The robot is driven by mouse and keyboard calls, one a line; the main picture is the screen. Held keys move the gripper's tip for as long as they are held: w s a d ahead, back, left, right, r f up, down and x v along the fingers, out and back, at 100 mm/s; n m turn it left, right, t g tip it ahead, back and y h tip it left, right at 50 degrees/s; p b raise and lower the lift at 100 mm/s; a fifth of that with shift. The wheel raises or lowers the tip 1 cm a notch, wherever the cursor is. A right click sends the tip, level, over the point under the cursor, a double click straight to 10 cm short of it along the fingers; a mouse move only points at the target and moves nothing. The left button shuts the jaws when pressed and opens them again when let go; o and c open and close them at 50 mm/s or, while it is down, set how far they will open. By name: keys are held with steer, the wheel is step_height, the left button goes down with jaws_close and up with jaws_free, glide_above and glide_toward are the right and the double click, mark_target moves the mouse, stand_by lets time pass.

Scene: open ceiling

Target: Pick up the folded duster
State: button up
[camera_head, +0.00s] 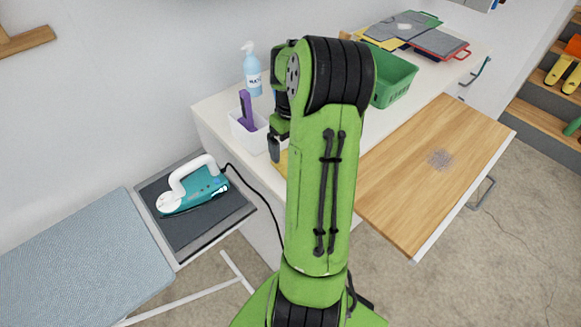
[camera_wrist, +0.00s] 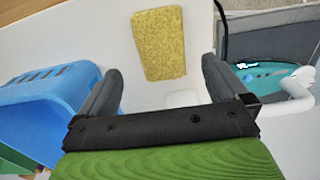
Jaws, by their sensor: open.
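The folded duster (camera_wrist: 160,43) is a yellow, textured, roughly rectangular cloth lying flat on the white counter in the wrist view. In the head view only a small yellow sliver of it (camera_head: 281,164) shows beside my arm, which hides the rest. My gripper (camera_wrist: 161,70) is open, with its two dark fingers apart on either side of the duster's lower part in the wrist view. The duster is not held; I cannot tell the exact height of the fingers above it. In the head view my gripper is mostly hidden behind my arm.
A blue basket (camera_wrist: 50,105) is close to the left finger. A white box (camera_head: 240,133) with a purple item and a spray bottle (camera_head: 252,70) stand at the counter's back left. A teal iron (camera_head: 195,191) rests left; a green basket (camera_head: 393,80) and wooden board (camera_head: 430,175) are right.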

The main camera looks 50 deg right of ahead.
step_height(320, 180, down, 6)
steer(key=shift+r+b, duration=0.15)
steer(key=shift+b, duration=0.45)
steer(key=shift+a+r, duration=0.1)
steer(key=c, duration=1.1)
steer(key=shift+o, duration=0.2)
step_height(320, 180, up, 10)
steer(key=p, duration=0.2)
